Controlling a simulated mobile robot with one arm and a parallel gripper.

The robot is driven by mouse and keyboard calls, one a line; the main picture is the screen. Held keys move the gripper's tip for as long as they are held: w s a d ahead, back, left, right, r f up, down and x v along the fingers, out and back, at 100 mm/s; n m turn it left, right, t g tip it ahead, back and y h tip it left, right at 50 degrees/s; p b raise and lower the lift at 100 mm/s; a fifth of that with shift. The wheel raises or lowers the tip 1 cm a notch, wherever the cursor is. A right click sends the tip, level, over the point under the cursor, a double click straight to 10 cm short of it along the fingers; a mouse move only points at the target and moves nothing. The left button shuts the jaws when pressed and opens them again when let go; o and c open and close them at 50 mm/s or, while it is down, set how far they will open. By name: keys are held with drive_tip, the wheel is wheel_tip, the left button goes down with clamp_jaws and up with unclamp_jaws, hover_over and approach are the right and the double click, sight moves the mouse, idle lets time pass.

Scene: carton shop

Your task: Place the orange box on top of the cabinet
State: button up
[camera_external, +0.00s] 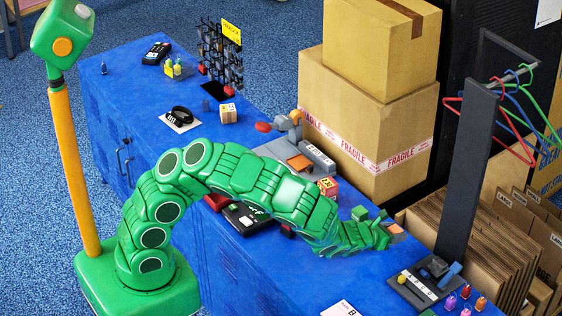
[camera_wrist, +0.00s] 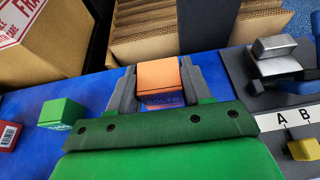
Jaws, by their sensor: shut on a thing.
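The orange box (camera_wrist: 158,74) sits between the two grey fingers of my gripper (camera_wrist: 160,88) in the wrist view, and the fingers are shut on its sides. In the external view a small part of the orange box (camera_external: 395,229) shows at the tip of my gripper (camera_external: 385,235), near the back edge of the blue cabinet (camera_external: 300,262). The gripper hides most of the box there. I cannot tell whether the box touches the cabinet top.
A green box (camera_wrist: 62,113) lies left of my gripper. A dark post (camera_external: 468,170) with hangers, flat cartons (camera_external: 495,240) and stacked large cartons (camera_external: 365,125) stand behind the cabinet.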

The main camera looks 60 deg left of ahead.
sight(394, 230)
drive_tip(key=shift+r, duration=3.1)
